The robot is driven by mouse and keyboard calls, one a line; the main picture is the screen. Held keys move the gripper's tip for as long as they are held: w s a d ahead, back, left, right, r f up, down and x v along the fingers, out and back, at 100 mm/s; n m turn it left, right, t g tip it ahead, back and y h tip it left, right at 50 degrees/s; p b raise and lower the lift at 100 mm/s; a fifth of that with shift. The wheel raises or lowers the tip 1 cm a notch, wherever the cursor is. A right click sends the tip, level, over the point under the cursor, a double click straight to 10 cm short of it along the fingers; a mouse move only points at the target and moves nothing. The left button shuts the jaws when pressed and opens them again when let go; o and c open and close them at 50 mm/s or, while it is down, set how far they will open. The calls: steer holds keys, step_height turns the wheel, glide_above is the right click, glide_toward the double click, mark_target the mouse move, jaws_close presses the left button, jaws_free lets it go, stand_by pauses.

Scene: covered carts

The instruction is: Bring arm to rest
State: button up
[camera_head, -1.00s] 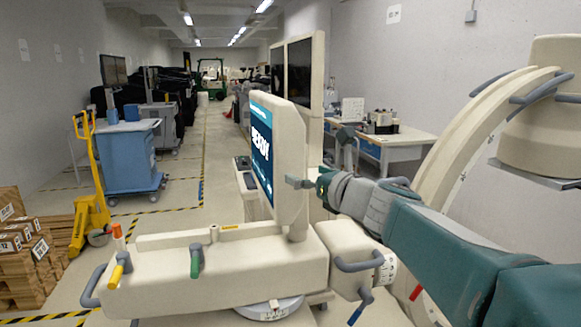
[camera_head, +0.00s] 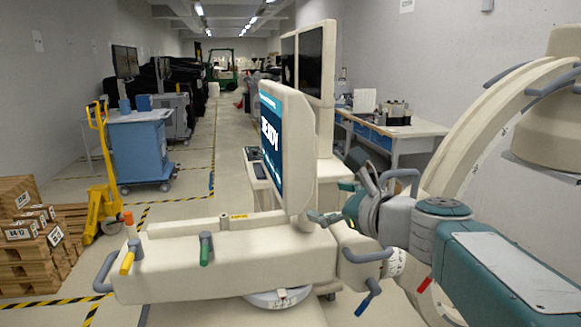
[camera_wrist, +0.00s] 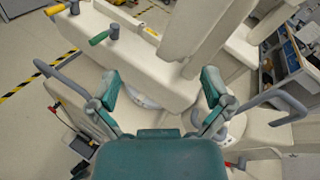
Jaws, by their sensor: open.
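My teal and grey arm reaches in from the right in the head view. My gripper (camera_head: 332,202) is just right of the cream monitor housing (camera_head: 300,150), whose screen reads "READY". In the wrist view my gripper (camera_wrist: 160,80) is open, with its two teal fingers spread wide and nothing between them. Beyond the fingers are the cream body of the medical cart (camera_wrist: 140,60) and its side rails. The same cart body (camera_head: 220,265) is low in the head view. I cannot tell whether a finger touches the housing.
A large cream C-shaped arm (camera_head: 490,120) stands at the right. A worktable (camera_head: 420,130) is behind my arm. At the left are a blue cart (camera_head: 140,150), a yellow pallet jack (camera_head: 102,190) and stacked boxes (camera_head: 25,235).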

steer(key=s+d+f+n+g+h, duration=0.3)
steer(key=s+f+n, duration=0.6)
steer(key=n, duration=0.3)
steer(key=s+d+f+n+g+h, duration=0.4)
steer(key=s+f+n+h, duration=0.2)
steer(key=s+f+n, duration=0.4)
steer(key=shift+s+f+n, duration=0.25)
steer(key=shift+s+n, duration=0.85)
steer(key=shift+n, duration=0.1)
steer(key=c, duration=0.6)
